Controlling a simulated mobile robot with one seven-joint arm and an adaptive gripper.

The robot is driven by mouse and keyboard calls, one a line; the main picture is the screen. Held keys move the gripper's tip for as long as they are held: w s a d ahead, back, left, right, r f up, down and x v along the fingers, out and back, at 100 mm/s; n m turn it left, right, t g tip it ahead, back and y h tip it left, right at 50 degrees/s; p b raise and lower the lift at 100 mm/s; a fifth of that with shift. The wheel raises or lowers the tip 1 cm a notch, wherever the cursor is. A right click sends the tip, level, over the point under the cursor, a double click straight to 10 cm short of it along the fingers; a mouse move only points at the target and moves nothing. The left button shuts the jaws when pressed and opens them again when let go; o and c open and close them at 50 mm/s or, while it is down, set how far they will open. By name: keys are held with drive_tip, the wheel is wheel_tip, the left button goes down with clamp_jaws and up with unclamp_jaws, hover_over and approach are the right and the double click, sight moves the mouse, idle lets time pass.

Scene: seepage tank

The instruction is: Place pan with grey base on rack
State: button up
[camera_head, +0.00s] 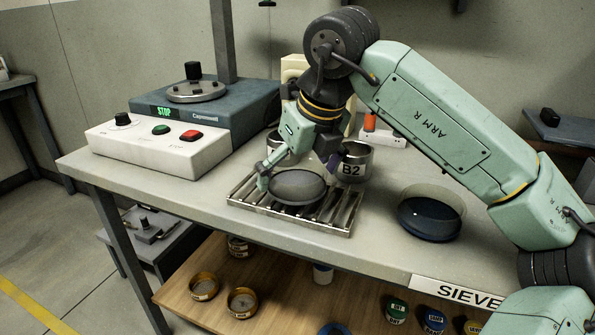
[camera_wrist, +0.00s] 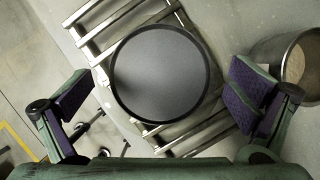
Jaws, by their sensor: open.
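The pan with grey base (camera_head: 297,188) sits on the metal rack (camera_head: 338,224), near its middle. In the wrist view the pan (camera_wrist: 160,75) is a grey disc with a dark rim, over the slats of the rack (camera_wrist: 97,20). My gripper (camera_head: 298,174) is just above the pan, fingers spread to either side. In the wrist view my gripper (camera_wrist: 155,108) is open, with purple pads apart from the rim and nothing between them touching. A round pan with a dark blue base (camera_head: 430,217) stands on the bench right of the rack.
A metal cup marked B2 (camera_head: 355,163) stands close behind the rack, near my right finger; its rim shows in the wrist view (camera_wrist: 294,62). A machine with a STOP display (camera_head: 205,112) is at back left. A lower shelf (camera_head: 275,300) holds several jars and rings.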

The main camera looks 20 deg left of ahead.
drive_tip(key=shift+r, duration=0.25)
drive_tip(key=v, duration=1.2)
drive_tip(key=shift+p, duration=0.4)
